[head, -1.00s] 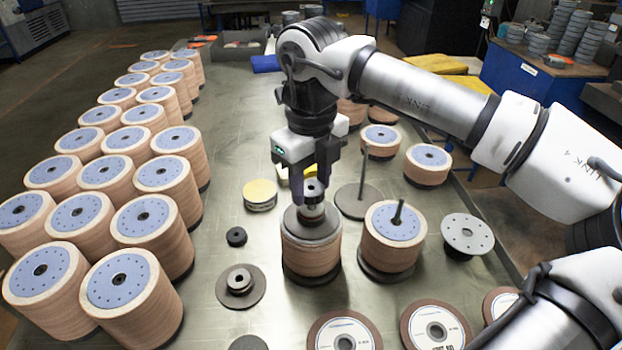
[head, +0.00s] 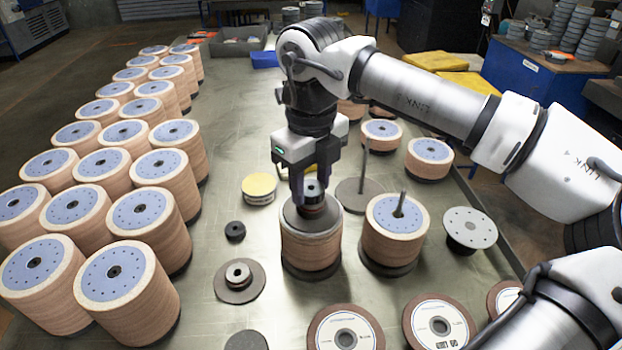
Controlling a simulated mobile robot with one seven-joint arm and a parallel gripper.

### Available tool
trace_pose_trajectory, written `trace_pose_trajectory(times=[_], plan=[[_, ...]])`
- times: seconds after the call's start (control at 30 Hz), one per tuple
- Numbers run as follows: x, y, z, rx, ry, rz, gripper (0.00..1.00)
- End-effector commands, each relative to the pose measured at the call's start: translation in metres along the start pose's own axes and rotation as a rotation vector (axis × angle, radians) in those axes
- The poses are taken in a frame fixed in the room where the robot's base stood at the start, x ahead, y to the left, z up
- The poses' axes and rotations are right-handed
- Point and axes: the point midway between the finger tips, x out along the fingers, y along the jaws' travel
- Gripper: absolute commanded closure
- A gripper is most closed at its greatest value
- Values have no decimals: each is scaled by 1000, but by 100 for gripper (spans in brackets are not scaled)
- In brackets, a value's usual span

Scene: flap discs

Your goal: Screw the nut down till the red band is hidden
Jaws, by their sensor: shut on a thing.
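The nut (head: 313,191) sits on top of a dark round plate (head: 311,219) that caps a stack of flap discs (head: 310,249) near the middle of the table. My gripper (head: 314,195) points straight down over this stack and is shut on the nut, one finger on each side. No red band shows in the head view; the fingers and the nut cover part of the spindle, so I cannot tell whether any red is behind them.
To the right stands another disc stack (head: 394,228) with a bare spindle on top. A thin upright rod on a round base (head: 361,194) is just behind. Many tall stacks (head: 130,280) fill the left. A flanged part (head: 239,278) lies front left; loose discs (head: 345,332) line the front.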

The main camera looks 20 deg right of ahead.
Motion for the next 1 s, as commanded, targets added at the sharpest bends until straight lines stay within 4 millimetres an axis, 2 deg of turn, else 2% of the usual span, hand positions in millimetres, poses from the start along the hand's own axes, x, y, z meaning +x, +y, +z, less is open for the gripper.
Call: trace_pose_trajectory(times=[0.93, 0.97, 1.0], plan=[[6, 0, 0, 0, 0, 0, 82], [5, 0, 0, 0, 0, 0, 57], [5, 0, 0, 0, 0, 0, 51]])
